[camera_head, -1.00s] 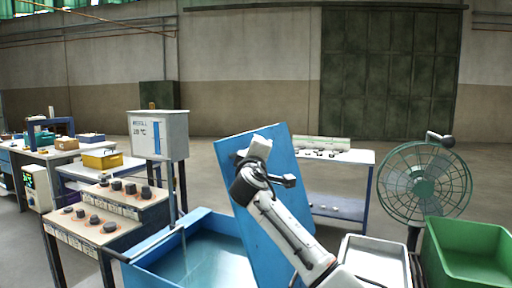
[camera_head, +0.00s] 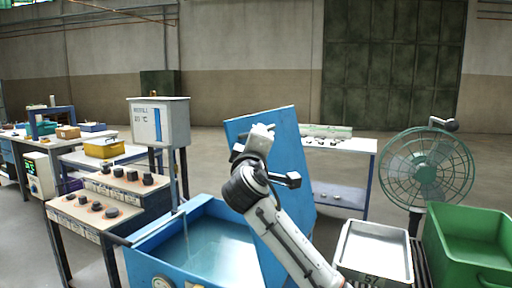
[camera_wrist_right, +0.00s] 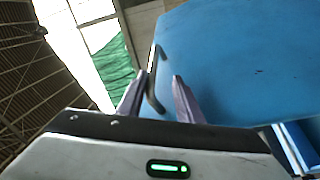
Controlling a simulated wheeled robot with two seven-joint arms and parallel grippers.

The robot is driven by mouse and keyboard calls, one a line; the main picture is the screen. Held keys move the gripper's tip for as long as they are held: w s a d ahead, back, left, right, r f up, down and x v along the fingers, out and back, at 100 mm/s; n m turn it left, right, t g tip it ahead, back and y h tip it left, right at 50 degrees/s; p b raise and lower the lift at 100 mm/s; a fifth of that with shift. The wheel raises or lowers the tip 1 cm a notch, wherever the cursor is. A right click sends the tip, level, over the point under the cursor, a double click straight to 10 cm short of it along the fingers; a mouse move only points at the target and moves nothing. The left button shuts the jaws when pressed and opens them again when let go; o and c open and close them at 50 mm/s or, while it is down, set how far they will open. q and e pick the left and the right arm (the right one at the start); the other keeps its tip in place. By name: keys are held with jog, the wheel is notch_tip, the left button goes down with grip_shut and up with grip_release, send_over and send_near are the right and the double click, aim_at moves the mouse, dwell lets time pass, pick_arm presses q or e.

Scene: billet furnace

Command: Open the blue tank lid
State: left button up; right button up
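The blue tank (camera_head: 150,250) stands at the lower middle of the head view, open at the top with liquid visible inside. Its blue lid (camera_head: 290,135) is raised steeply above the tank's right side. My right arm crosses in front of the lid, with my right gripper (camera_head: 262,130) near the lid's upper part. In the right wrist view, the two fingers of my right gripper (camera_wrist_right: 158,76) are apart, with a thin dark handle (camera_wrist_right: 153,95) between them beside the lid's blue face (camera_wrist_right: 240,60). Contact with the handle is unclear. My left gripper is out of view.
A control desk with knobs (camera_head: 95,208) and a grey box on a post (camera_head: 160,122) stand left of the tank. A metal tray (camera_head: 375,250), a green bin (camera_head: 470,240) and a green fan (camera_head: 425,168) stand at the right. A white-topped table (camera_head: 345,146) is behind the lid.

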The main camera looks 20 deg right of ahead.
jog(key=shift+f+v, duration=0.2)
jog(key=shift+v, duration=0.85)
jog(key=shift+a, duration=0.2)
jog(key=v, duration=1.1)
jog(key=shift+s+r, duration=0.15)
jog(key=shift+s, duration=0.15)
dwell(0.4)
